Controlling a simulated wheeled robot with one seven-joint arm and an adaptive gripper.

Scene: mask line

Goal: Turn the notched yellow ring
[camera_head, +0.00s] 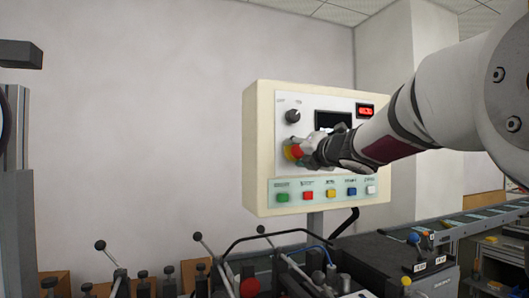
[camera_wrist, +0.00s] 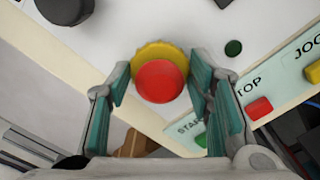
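The notched yellow ring (camera_wrist: 158,48) surrounds a red round button (camera_wrist: 160,82) on the control panel, seen in the wrist view. In the head view the yellow ring (camera_head: 289,152) and the red button (camera_head: 296,151) show at the panel's left side, partly covered by my gripper. My gripper (camera_wrist: 160,85) has its two teal-lined fingers apart, one on each side of the ring and button. Small gaps seem to lie between the fingers and the ring; whether either finger touches it is hard to tell. In the head view my gripper (camera_head: 307,150) reaches the panel from the right.
The cream control box (camera_head: 262,197) carries a black rotary knob (camera_head: 293,116), a dark screen (camera_head: 333,119) and a red display (camera_head: 366,111). Below the ring is a row with a green button (camera_head: 283,197), a red button (camera_head: 308,195) and others. Machinery with levers stands below.

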